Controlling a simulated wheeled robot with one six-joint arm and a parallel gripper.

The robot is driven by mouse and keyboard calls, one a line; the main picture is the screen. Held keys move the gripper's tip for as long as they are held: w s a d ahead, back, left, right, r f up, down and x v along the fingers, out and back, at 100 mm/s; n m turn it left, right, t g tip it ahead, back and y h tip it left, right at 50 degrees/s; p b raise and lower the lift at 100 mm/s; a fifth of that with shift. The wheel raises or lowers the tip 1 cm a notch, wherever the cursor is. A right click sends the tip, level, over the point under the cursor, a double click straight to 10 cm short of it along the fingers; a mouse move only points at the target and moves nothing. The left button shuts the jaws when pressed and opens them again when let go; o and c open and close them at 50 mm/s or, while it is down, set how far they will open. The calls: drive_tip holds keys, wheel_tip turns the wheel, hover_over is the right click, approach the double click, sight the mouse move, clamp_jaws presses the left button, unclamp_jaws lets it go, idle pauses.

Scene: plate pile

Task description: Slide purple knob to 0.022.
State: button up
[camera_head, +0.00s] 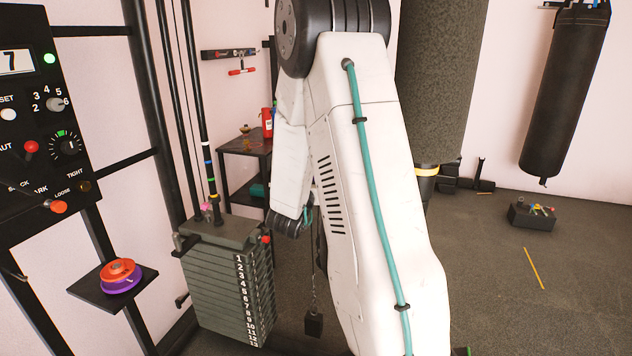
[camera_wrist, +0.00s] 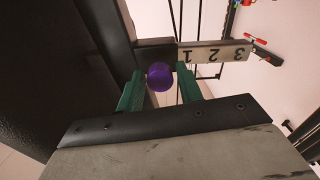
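The purple knob (camera_wrist: 159,77) shows in the wrist view as a round purple face on a dark mount, beside a pale strip with upside-down numbers 1, 2 and 3 (camera_wrist: 214,54). My gripper (camera_wrist: 159,72) is open, with one green finger on each side of the knob. The knob lies between the fingers in the picture. A narrow gap shows on the right; I cannot tell whether the left finger touches it or how far away it is in depth. In the head view my white arm fills the middle, and I cannot make out the knob there.
A grey weight stack (camera_head: 222,290) with a number strip stands left of my arm. A black control panel (camera_head: 38,120) and a shelf (camera_head: 90,293) with orange and purple discs are at far left. A punching bag (camera_head: 565,90) hangs at right. Floor at right is mostly clear.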

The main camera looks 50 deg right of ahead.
drive_tip(key=v, duration=0.7)
drive_tip(key=shift+s+a, duration=0.15)
drive_tip(key=shift+a, duration=0.2)
drive_tip(key=w+a+f+n+t+y, duration=0.1)
drive_tip(key=w+a+f+n+y, duration=0.2)
drive_tip(key=f+y, duration=0.4)
drive_tip(key=s+a+n+g+y, duration=0.35)
drive_tip(key=a+y, duration=0.65)
drive_tip(key=a, duration=0.9)
drive_tip(key=s+a+r+n+g, duration=0.1)
drive_tip(key=s+a+r+n, duration=0.1)
drive_tip(key=s+a+r, duration=0.2)
drive_tip(key=s+a+r+n+g, duration=0.2)
drive_tip(key=s+r, duration=0.9)
drive_tip(key=s, duration=0.7)
drive_tip(key=shift+s+a+n, duration=0.25)
drive_tip(key=shift+a+n, duration=0.4)
drive_tip(key=shift+a, duration=0.25)
